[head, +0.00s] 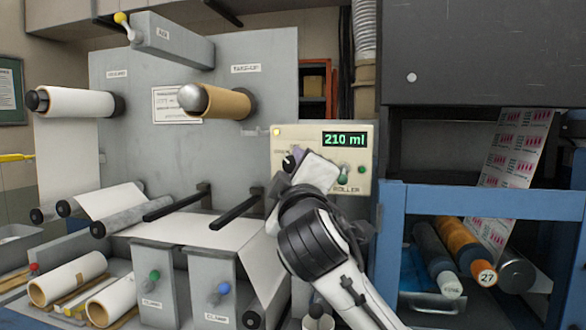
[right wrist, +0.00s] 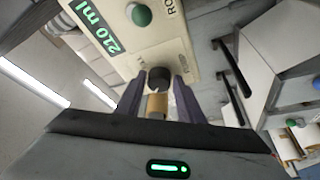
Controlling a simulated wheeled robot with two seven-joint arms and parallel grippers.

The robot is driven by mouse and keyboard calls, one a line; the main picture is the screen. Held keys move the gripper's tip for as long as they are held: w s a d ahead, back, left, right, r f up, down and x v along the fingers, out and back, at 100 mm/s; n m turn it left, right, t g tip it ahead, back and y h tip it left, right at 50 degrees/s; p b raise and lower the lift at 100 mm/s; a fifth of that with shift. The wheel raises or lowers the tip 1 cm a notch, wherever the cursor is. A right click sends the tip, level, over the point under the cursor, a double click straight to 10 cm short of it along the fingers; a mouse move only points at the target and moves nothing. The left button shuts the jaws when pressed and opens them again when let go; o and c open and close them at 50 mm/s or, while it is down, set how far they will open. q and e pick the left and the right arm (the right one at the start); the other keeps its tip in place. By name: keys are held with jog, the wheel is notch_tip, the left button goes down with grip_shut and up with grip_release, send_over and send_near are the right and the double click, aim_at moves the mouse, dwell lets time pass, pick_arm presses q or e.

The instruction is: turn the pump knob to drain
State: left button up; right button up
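The pump panel (head: 325,140) is a cream box with a green display (head: 344,140) reading 210 ml. Its black pump knob (head: 289,162) sits at the panel's lower left, partly beside my gripper; its pointer setting is too small to read. My right gripper (head: 301,167) is at the panel, close to this knob. In the right wrist view the knob (right wrist: 159,78) lies between the tips of my two purple-grey fingers (right wrist: 158,88), which stand apart with visible gaps on both sides. I cannot tell whether either finger touches it. My left gripper is out of view.
A green knob (head: 343,175) marked roller is right of the gripper. Two black bars (head: 237,209) stick out at the left. A tan core (head: 222,102) is on the spindle above. A blue frame (head: 480,201) stands to the right.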

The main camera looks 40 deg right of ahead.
jog(key=shift+o, duration=1.1)
jog(key=b+v, duration=0.2)
jog(key=v, duration=0.8)
jog(key=shift+s+a+f, duration=0.1)
jog(key=shift+f, duration=0.05)
